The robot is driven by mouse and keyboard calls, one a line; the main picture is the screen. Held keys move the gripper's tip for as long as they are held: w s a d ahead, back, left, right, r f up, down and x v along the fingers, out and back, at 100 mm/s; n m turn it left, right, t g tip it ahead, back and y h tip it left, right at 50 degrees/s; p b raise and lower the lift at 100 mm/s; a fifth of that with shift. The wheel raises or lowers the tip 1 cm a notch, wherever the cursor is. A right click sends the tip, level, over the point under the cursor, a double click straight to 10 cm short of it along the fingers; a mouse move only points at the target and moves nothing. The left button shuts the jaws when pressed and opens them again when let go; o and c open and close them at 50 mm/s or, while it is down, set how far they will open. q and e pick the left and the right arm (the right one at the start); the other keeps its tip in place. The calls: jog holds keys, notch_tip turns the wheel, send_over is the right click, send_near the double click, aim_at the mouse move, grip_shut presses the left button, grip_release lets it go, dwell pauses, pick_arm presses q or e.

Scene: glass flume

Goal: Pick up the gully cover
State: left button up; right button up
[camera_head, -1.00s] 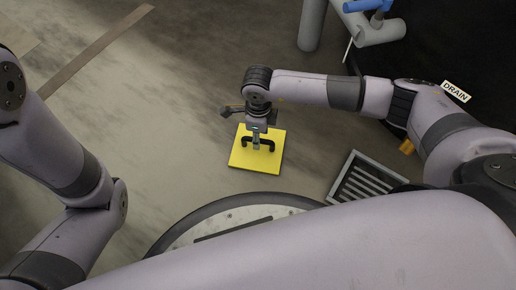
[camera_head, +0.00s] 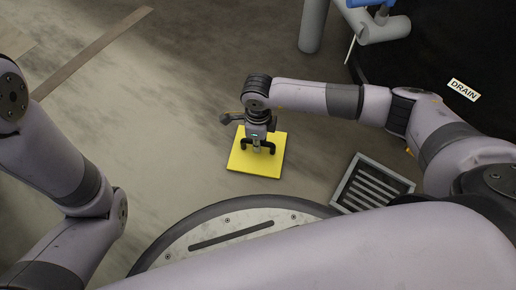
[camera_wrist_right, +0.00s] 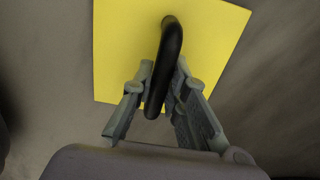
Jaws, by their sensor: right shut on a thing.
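The gully cover (camera_head: 240,164) is a flat yellow square plate with a black arched handle on top. It appears level in the head view, below my right forearm; whether it touches the floor I cannot tell. My right gripper (camera_head: 257,146) points down at the plate's middle and is shut on the handle. In the right wrist view the black handle (camera_wrist_right: 168,60) runs between the two grey fingers (camera_wrist_right: 162,88), with the yellow plate (camera_wrist_right: 120,40) beyond them. My left arm shows at the left, but its gripper is out of view.
A grey-framed floor grate (camera_head: 372,186) with dark slots lies right of the cover. A white DRAIN label (camera_head: 464,90) is on the dark area at right. Grey pipes (camera_head: 372,28) with a blue part (camera_head: 370,3) stand at the top. Floor left of the cover is clear.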

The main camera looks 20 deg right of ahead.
grip_shut()
jog(key=shift+r, duration=0.1)
dwell(0.4)
